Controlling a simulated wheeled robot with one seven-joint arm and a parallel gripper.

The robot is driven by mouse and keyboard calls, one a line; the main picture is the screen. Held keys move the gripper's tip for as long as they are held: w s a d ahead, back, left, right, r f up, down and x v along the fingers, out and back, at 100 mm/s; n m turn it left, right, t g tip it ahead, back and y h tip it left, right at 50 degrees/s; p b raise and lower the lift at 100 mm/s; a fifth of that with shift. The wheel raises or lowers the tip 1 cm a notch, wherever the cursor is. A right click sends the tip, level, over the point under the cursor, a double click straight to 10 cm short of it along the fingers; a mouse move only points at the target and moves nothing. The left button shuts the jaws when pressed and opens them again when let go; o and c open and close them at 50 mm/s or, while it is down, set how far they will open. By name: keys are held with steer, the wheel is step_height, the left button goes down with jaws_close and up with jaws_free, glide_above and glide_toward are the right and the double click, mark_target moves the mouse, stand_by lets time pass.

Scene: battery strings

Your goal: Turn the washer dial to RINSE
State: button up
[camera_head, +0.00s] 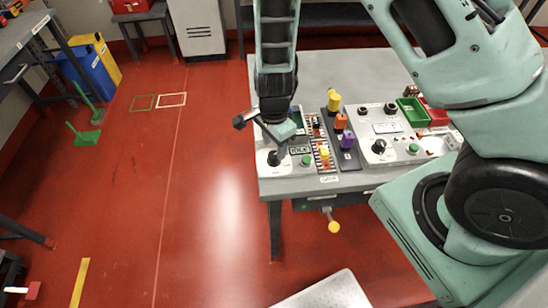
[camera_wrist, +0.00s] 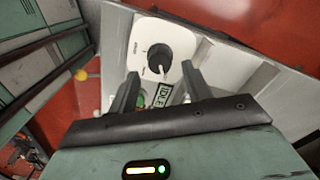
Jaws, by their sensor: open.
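A black dial (camera_wrist: 160,58) sits on a white plate on the near-left control panel. It also shows in the head view (camera_head: 273,158), just below my gripper. Small labels ring the dial, too small to read surely, and I cannot tell its setting for certain. A display (camera_wrist: 165,94) beside it reads IDLE. My gripper (camera_wrist: 160,70) is open and empty, with its two dark fingers on either side of the dial in the wrist view. In the head view my gripper (camera_head: 264,127) hangs above the panel's left part. It appears apart from the dial; contact is not visible.
The grey table (camera_head: 345,70) also holds a second panel with a black knob (camera_head: 378,146), a green bin (camera_head: 412,110), and yellow (camera_head: 334,100), orange and purple parts. A green button (camera_head: 306,160) is right of the dial. A yellow-ended handle (camera_head: 333,226) sticks out below the table edge.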

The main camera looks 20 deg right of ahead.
mark_target(274, 155)
steer(key=shift+f, duration=0.15)
steer(key=shift+f+b, duration=1.2)
steer(key=shift+f, duration=0.45)
steer(key=c, duration=0.8)
steer(key=m+p, duration=0.2)
steer(key=shift+r+m, duration=0.3)
steer(key=shift+m, duration=0.1)
steer(key=shift+f+m+p, duration=0.15)
steer(key=shift+m+p, duration=0.5)
steer(key=shift+m, duration=0.55)
steer(key=shift+f+m, duration=0.1)
steer(key=shift+m, duration=0.2)
